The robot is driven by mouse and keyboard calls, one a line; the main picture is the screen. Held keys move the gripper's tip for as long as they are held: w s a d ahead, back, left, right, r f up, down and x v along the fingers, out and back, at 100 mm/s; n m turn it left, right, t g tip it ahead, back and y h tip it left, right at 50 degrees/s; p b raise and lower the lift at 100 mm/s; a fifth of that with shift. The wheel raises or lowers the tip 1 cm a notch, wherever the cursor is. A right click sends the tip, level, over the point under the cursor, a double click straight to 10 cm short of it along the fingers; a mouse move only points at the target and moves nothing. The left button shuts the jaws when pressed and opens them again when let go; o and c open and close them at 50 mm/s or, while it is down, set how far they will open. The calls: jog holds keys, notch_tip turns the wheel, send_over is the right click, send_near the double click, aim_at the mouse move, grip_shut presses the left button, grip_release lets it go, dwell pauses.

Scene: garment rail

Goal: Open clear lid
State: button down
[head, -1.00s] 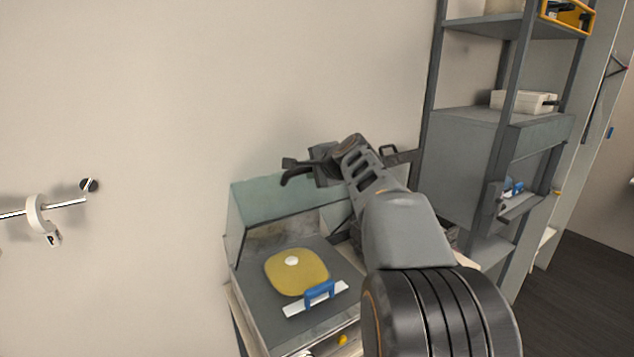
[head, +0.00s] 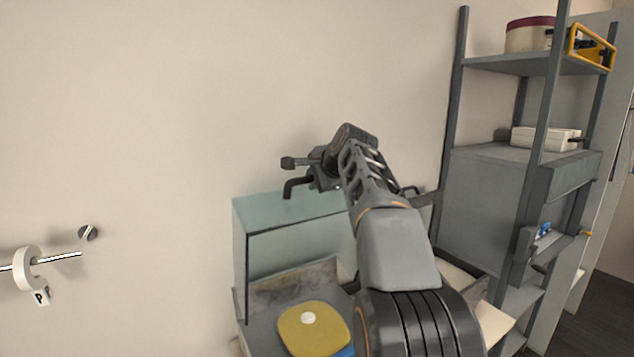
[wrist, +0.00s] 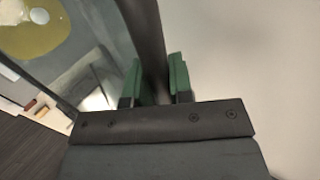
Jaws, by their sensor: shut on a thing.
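The clear lid (head: 290,220) is a greenish see-through cover, raised at the back of a grey box (head: 268,322) by the wall. A dark handle bar (head: 296,186) runs along its upper edge, partly hidden by my arm. My gripper (head: 322,182) is at this bar. In the wrist view, the green fingertips of my gripper (wrist: 158,84) sit on both sides of the dark bar (wrist: 148,35) and are shut on it. The lid's clear pane (wrist: 85,65) lies left of the bar.
A yellow plate-like item (head: 315,330) with a white knob lies in the box, with a blue handle partly in view. A grey shelf rack (head: 500,150) stands right, holding a white case (head: 545,138). A rail with a white ring (head: 27,268) juts out left.

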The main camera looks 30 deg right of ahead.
jog(key=c, duration=1)
grip_release()
jog(key=shift+s, duration=0.1)
jog(key=b+v, duration=0.1)
jog(key=v, duration=1.2)
jog(key=shift+s+r+b, duration=0.2)
jog(key=shift+s+b, duration=0.05)
jog(key=shift+b, duration=0.05)
jog(key=shift+a+f, duration=0.1)
jog(key=s+a+f+n+g+b, duration=0.15)
jog(key=a+f+n, duration=0.35)
jog(key=f, duration=0.5)
jog(key=s+a+f+n+g, duration=0.2)
jog(key=s+a+f+n, duration=0.15)
jog(key=a+f, duration=0.4)
jog(key=s+a+f+n+g, duration=0.1)
jog(key=s+f+n, duration=0.2)
jog(key=f, duration=0.4)
jog(key=s+a+f+n+b, duration=0.1)
jog(key=s+a+f+n, duration=0.1)
jog(key=f, duration=0.5)
jog(key=s+a+f+n+g, duration=0.1)
jog(key=s+f+n, duration=0.3)
jog(key=f, duration=0.3)
jog(key=shift+s+a+f+g, duration=0.2)
jog(key=shift+s+a+g, duration=0.15)
jog(key=shift+a, duration=0.05)
